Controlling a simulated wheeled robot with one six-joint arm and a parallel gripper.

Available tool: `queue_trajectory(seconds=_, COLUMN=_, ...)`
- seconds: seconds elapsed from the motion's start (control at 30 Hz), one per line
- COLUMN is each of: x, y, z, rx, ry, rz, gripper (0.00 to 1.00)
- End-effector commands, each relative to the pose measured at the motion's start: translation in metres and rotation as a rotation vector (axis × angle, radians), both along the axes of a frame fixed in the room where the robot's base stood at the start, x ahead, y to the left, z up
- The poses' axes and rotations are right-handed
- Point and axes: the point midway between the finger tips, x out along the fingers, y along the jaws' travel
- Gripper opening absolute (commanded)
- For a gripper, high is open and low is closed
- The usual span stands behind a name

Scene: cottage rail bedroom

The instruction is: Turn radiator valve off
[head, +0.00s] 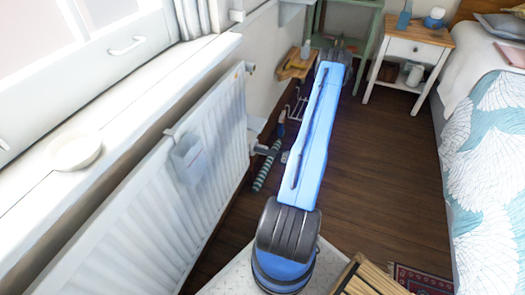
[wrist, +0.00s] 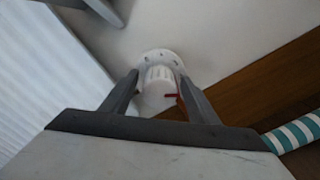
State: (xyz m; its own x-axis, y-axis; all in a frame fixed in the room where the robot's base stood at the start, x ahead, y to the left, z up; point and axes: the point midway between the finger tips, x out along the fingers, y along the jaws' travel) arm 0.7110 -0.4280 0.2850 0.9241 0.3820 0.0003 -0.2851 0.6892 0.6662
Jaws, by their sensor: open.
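The radiator valve (wrist: 160,78) is a white ridged knob on a round, marked collar in the wrist view. A small red pointer shows on its right side. My gripper (wrist: 158,82) is open, with one finger on each side of the knob. The fingertips look very close to it, but I cannot tell whether they touch. The white ribbed radiator (head: 215,135) stands along the left wall in the head view and fills the left edge of the wrist view (wrist: 45,80). In the head view I cannot make out the knob clearly.
A green-and-white striped roll (head: 266,168) lies low beside the radiator, also at lower right in the wrist view (wrist: 296,132). The window sill (head: 95,140) holds a white bowl (head: 75,151). A bed (head: 490,150) stands right; dark wooden floor (head: 385,160) is clear between.

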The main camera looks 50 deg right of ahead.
Motion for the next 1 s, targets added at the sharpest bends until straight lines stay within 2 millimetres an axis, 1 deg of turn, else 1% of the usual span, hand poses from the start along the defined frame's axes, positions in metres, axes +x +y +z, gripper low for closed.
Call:
queue_trajectory(seconds=0.17, x=0.0000, y=0.0000, z=0.0000, rx=0.000, ry=0.000, rz=0.000, gripper=0.55)
queue_trajectory(seconds=0.27, x=-0.0001, y=0.0000, z=0.0000, rx=0.000, ry=0.000, rz=0.000, gripper=0.33)
queue_trajectory(seconds=0.3, x=-0.0001, y=0.0000, z=0.0000, rx=0.000, ry=0.000, rz=0.000, gripper=0.24)
queue_trajectory(seconds=0.33, x=-0.0001, y=0.0000, z=0.0000, rx=0.000, ry=0.000, rz=0.000, gripper=0.16)
queue_trajectory(seconds=0.37, x=-0.0001, y=0.0000, z=0.0000, rx=0.000, ry=0.000, rz=0.000, gripper=0.14)
queue_trajectory(seconds=0.67, x=-0.0002, y=-0.0001, z=-0.0001, rx=-0.025, ry=-0.010, rz=0.001, gripper=0.14)
queue_trajectory(seconds=0.87, x=-0.0002, y=-0.0002, z=-0.0001, rx=-0.110, ry=-0.045, rz=0.001, gripper=0.14)
queue_trajectory(seconds=1.0, x=-0.0003, y=-0.0001, z=-0.0001, rx=-0.209, ry=-0.086, rz=0.001, gripper=0.14)
